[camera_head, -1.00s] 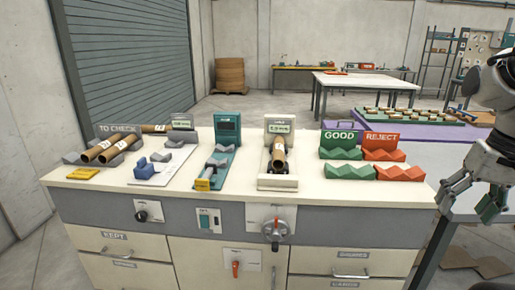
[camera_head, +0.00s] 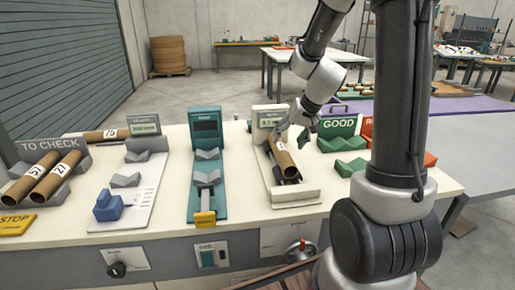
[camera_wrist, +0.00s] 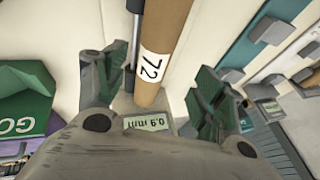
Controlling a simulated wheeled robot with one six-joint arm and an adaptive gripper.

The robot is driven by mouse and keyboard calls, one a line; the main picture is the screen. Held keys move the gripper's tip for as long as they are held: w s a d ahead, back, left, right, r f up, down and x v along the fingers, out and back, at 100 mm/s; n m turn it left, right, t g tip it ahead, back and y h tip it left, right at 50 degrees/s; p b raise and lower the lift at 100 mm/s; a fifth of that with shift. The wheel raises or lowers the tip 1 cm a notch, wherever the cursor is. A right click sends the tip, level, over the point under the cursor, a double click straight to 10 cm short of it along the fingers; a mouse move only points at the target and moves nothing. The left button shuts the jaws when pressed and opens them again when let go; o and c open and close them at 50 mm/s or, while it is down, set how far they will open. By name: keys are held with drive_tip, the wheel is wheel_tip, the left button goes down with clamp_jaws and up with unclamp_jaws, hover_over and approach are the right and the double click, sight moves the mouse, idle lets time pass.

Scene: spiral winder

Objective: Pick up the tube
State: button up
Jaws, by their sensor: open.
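A brown cardboard tube (camera_head: 283,158) lies in the white station (camera_head: 298,195) with a small display. In the wrist view the tube (camera_wrist: 163,35) bears a white label reading 72, and the display (camera_wrist: 146,122) behind it reads 0.9 mm. My gripper (camera_head: 297,131) is at the tube's far end. In the wrist view my gripper (camera_wrist: 158,85) is open, with one finger on each side of the tube and visible gaps between. Its fingertips do not appear to touch the tube. The tube's far end is partly hidden by my gripper.
Two tubes (camera_head: 52,178) lie in the TO CHECK rack at left, with another tube (camera_head: 105,135) behind. A green station (camera_head: 207,165) stands left of the white one. The green GOOD rack (camera_head: 338,127) is close on the right; my arm hides much of the red rack.

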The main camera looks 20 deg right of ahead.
sight(283, 147)
drive_tip(key=shift+w, duration=0.4)
drive_tip(key=shift+d, duration=0.15)
drive_tip(key=x, duration=0.7)
drive_tip(key=shift+d+f, duration=0.25)
drive_tip(key=shift+f, duration=0.1)
drive_tip(key=c, duration=1.2)
drive_tip(key=shift+r, duration=0.1)
